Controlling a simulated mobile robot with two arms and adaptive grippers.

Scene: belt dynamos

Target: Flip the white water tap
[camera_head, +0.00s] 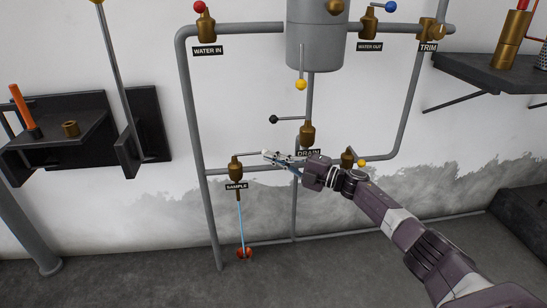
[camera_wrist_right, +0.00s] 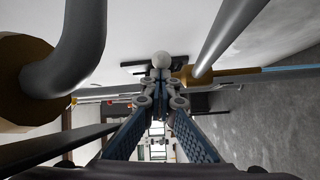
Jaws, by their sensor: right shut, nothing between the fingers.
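The white tap is the brass valve (camera_head: 236,170) above the SAMPLE label, with a lever reaching right to a white ball knob (camera_head: 266,153). A thin blue stream (camera_head: 241,222) runs down from its spout. My right gripper (camera_head: 272,157) is shut and empty, its tips right at the white knob. In the right wrist view the white knob (camera_wrist_right: 162,59) shows just beyond the closed fingertips (camera_wrist_right: 160,78); I cannot tell whether they touch. My left gripper is not in view.
The DRAIN valve (camera_head: 307,133) with a black knob stands close above my gripper. A brass valve (camera_head: 347,157) with a yellow knob is close to my wrist. Grey pipes (camera_head: 199,115) frame the area. A red-orange object (camera_head: 244,253) lies under the stream.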

